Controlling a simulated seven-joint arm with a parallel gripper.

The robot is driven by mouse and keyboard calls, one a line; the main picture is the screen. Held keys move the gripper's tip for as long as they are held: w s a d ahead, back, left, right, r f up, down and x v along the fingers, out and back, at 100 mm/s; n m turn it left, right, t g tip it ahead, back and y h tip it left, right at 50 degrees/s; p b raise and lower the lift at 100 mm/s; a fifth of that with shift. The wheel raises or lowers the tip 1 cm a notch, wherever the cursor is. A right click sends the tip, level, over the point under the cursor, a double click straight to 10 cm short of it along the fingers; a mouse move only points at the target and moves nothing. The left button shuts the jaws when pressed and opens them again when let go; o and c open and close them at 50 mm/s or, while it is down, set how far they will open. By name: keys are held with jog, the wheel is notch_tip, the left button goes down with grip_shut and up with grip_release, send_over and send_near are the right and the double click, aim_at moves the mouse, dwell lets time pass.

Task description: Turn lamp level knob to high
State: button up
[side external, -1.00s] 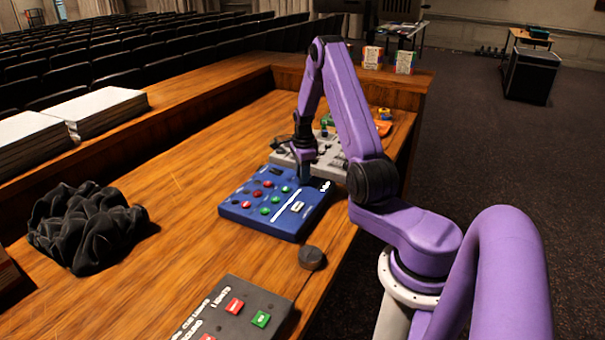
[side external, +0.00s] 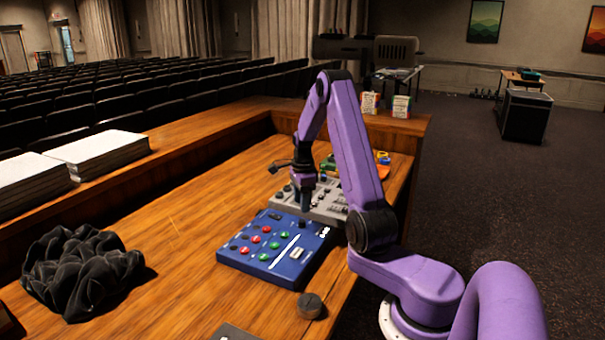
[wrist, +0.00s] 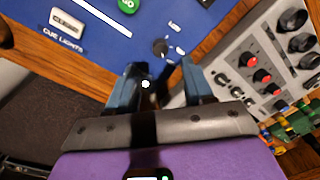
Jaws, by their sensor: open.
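The blue panel (side external: 270,250) lies on the wooden desk and carries red and green buttons. It also shows in the wrist view (wrist: 95,22), with the words CUE LIGHTS beside a pale switch (wrist: 67,22). A small black knob (wrist: 160,47) with a white mark sits near the panel's edge. I cannot read a lamp level label. My gripper (wrist: 163,75) is open and empty, its dark blue fingers apart, just short of the knob in the wrist picture. In the side view my gripper (side external: 304,205) points down at the panel's far right corner, where it hides the knob.
A grey mixer (side external: 325,203) with several knobs stands close behind the panel. A round black knob-like piece (side external: 311,306) lies in front. Crumpled black cloth (side external: 80,270) and paper stacks (side external: 105,153) are at the left. The desk between is clear.

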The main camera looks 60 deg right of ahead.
notch_tip(320, 180, up, 10)
jog(key=shift+s+a+r, duration=0.15)
jog(key=shift+s+r, duration=0.05)
jog(key=shift+a, duration=0.1)
dwell(0.4)
jog(key=w+a+r+n, duration=0.1)
jog(key=a+n, duration=0.6)
jog(key=a, duration=0.3)
jog(key=w+a+r+n, duration=0.1)
jog(key=w+a+n, duration=0.1)
jog(key=a+n, duration=0.6)
jog(key=s+a+n, duration=0.8)
jog(key=a, duration=0.6)
jog(key=s+a+f+n, duration=0.1)
jog(key=s+a+n, duration=0.1)
jog(key=s+n, duration=0.6)
jog(key=s+a+n, duration=0.2)
jog(key=s+n, duration=0.6)
jog(key=s, duration=0.3)
jog(key=shift+s+a+f+y, duration=0.25)
jog(key=shift+s+f+y, duration=0.05)
jog(key=shift+f+y, duration=0.1)
